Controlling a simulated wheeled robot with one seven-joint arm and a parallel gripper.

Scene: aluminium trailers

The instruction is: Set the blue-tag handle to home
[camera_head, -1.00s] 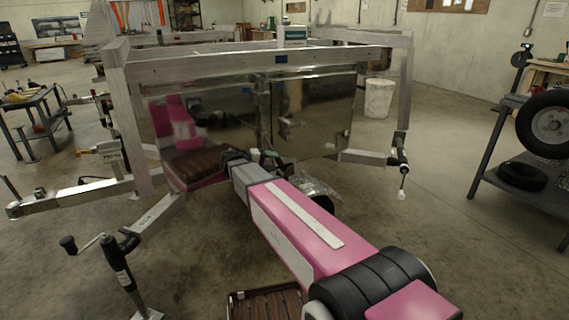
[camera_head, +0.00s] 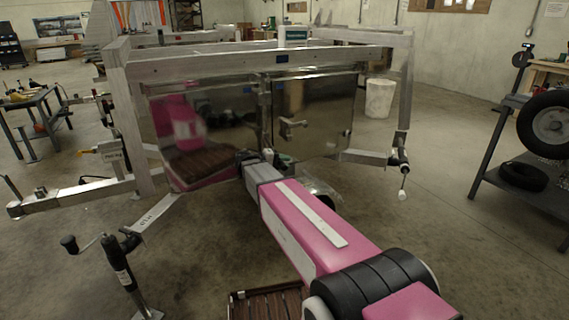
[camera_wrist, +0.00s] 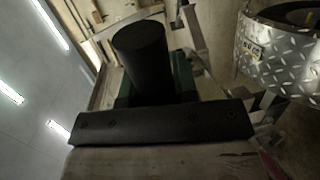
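My gripper (camera_head: 250,158) is at the far end of my pink arm, low in front of the shiny panels, left of and below that handle. Its fingers are too small and dark to read there. The wrist view shows a dark cylinder (camera_wrist: 142,60) and a dark bar with screws close to the camera; what they belong to is unclear.
A diamond-plate piece (camera_wrist: 285,50) with a label is at the wrist view's right. A crank jack (camera_head: 118,265) stands at front left. A shelf with tyres (camera_head: 520,175) is at right, and a white bin (camera_head: 379,98) stands behind. Floor right of my arm is clear.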

